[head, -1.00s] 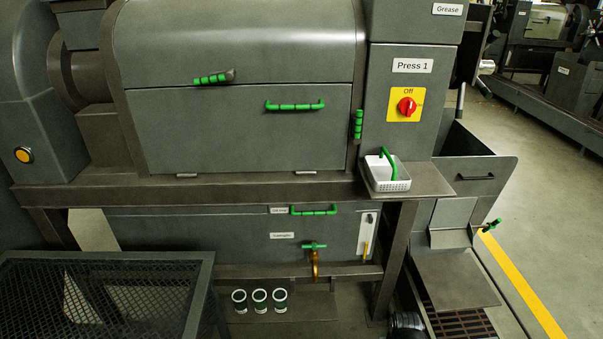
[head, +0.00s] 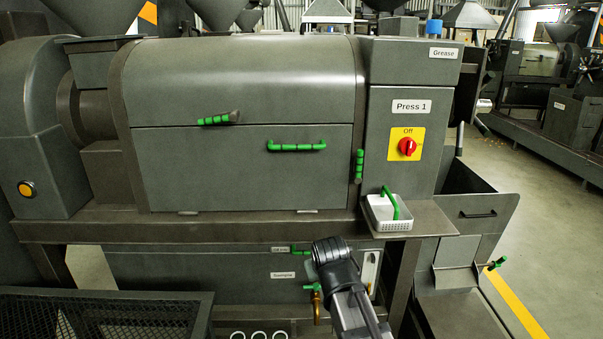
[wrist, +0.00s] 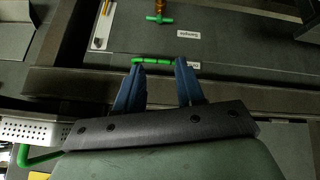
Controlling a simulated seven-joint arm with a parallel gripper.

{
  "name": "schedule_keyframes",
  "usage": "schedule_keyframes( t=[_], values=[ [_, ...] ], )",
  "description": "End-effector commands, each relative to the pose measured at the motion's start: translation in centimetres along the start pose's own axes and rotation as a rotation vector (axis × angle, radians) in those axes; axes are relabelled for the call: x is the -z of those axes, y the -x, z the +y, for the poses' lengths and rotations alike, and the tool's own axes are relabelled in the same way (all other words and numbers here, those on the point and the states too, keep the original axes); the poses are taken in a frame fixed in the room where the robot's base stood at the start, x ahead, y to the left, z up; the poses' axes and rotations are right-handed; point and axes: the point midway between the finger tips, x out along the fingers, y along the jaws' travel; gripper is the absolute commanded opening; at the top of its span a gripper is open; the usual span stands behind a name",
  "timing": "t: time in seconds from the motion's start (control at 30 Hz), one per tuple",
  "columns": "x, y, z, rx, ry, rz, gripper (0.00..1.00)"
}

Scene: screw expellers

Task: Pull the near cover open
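The near cover (head: 240,180) is the flat grey front panel of the press, and it looks closed. A green bar handle (head: 297,146) is fixed near its upper right. A green-gripped lever (head: 218,118) sits at the cover's top seam, and another (head: 359,165) stands upright at its right edge. My arm shows in the head view below the cover, in front of the lower tank; its fingertips cannot be made out there.
A white basket (head: 390,222) with a green handle stands on the ledge right of the cover. The red switch (head: 407,147) reads Off on the Press 1 cabinet. A mesh-topped table (head: 100,294) is at lower left. The space before the cover is clear.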

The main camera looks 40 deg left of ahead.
Motion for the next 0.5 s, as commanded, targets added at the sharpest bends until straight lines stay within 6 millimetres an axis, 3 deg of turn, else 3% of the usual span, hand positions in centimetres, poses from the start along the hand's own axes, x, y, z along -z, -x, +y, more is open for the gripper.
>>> schedule_keyframes(
  t=[0.03,0.1,0.3,0.5],
  values=[
    [2.4,1.4,-0.4,-0.005,0.026,0.042,0.38],
    [5.0,3.4,-0.8,-0.017,0.068,0.098,0.38],
    [11.4,8.5,-0.9,-0.066,0.183,0.237,0.38],
    [17.3,13.2,0.8,-0.161,0.329,0.366,0.38]
  ],
)
